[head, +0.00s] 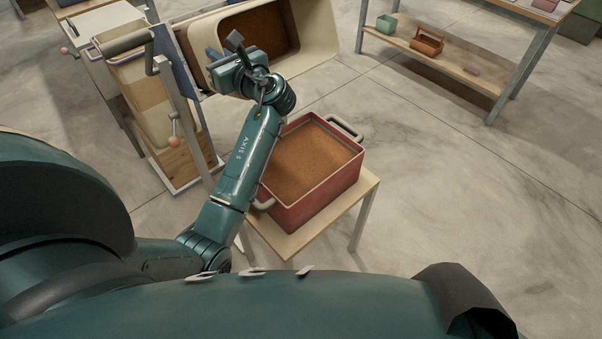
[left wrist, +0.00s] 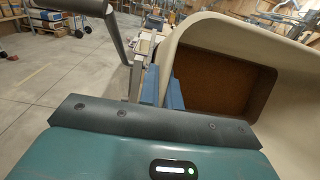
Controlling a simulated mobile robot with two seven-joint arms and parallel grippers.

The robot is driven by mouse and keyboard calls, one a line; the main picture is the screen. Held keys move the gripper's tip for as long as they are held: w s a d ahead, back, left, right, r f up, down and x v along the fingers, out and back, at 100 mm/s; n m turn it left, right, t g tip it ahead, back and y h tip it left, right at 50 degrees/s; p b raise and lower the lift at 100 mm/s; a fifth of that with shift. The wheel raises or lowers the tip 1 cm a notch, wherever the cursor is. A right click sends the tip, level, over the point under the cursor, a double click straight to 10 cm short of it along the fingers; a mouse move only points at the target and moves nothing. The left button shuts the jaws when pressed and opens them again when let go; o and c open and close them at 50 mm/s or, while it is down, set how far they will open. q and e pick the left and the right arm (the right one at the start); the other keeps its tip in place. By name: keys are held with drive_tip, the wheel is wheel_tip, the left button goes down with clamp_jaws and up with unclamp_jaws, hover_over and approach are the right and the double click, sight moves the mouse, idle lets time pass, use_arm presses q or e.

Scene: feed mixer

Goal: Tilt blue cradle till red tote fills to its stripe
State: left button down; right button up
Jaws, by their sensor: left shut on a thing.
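The blue cradle (head: 182,62) shows as blue side plates behind my left arm and carries a tilted cream tub (head: 327,38). Brown feed (head: 272,28) lies inside the tub, whose open mouth also shows in the left wrist view (left wrist: 275,40). My left gripper (head: 226,52) is shut on a dark handle (head: 236,42) at the near side of the tub; the exact contact is partly hidden. The red tote (head: 318,198) stands upright below the tub, holding brown feed (head: 303,160) to a little below its rim. I cannot make out its stripe. My right gripper is not in view.
The tote stands on a small wooden table (head: 290,243). A frame with a grey crank bar (head: 125,42) and wooden panels (head: 180,165) stands left of it. A shelf (head: 460,62) with small bins is at the back right. The floor on the right is clear.

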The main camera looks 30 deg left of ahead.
use_arm(q)
drive_tip(key=shift+w+a+r, duration=0.1)
drive_tip(key=shift+a+r, duration=0.1)
drive_tip(key=shift+r, duration=0.25)
drive_tip(key=shift+a+r, duration=0.15)
drive_tip(key=shift+r, duration=0.3)
drive_tip(key=c, duration=1.5)
unclamp_jaws()
drive_tip(key=shift+f, duration=0.15)
drive_tip(key=shift+d, duration=0.1)
